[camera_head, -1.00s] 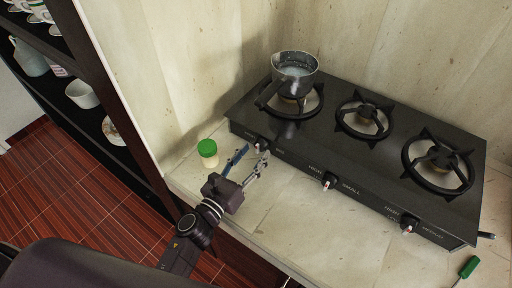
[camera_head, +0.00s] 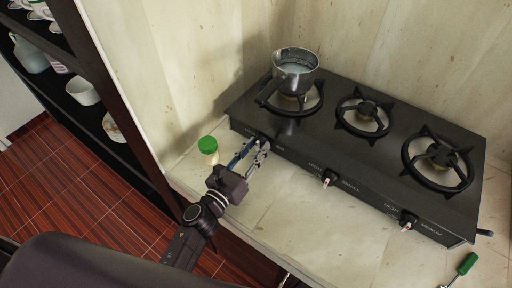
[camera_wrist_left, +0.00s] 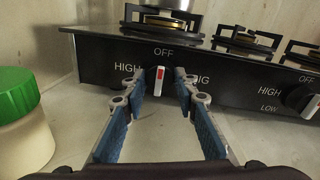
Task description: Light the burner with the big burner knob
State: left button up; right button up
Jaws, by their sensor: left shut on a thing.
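The big burner knob (camera_wrist_left: 159,84) is on the left end of the stove's front panel, under the word OFF and between HIGH and a partly covered label ending in "IG". Its red mark points up toward OFF. My left gripper (camera_head: 259,149) is at this knob, with a fingertip on each side, shut on it. In the head view the fingers mostly hide the knob. The black stove (camera_head: 318,152) has three burners. A metal pot (camera_head: 296,79) with pale liquid sits on the left burner; I see no flame under it.
A green-lidded jar (camera_head: 208,151) stands close to the left of my gripper. The middle knob (camera_head: 328,177) and right knob (camera_head: 407,220) are farther along the panel. Bare counter is in front of the stove.

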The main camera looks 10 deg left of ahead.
pick_arm(q)
jog(key=n+p, duration=0.1)
jog(key=n, duration=0.1)
jog(key=shift+r+n, duration=0.15)
jog(key=shift+n, duration=0.25)
jog(key=n+p, duration=0.1)
jog(key=n, duration=0.2)
jog(key=n+p, duration=0.1)
jog(key=n, duration=0.2)
jog(key=shift+r+n+g, duration=0.1)
jog(key=shift+n+g, duration=0.2)
jog(key=shift+n, duration=0.1)
jog(key=n+p, duration=0.1)
jog(key=n, duration=0.2)
jog(key=shift+a+n, duration=0.1)
jog(key=shift+n, duration=0.2)
jog(key=n+h+p, duration=0.1)
jog(key=n, duration=0.4)
jog(key=shift+g+p, duration=0.3)
jog(key=shift+n+p, duration=0.3)
jog(key=shift+n, duration=1.6)
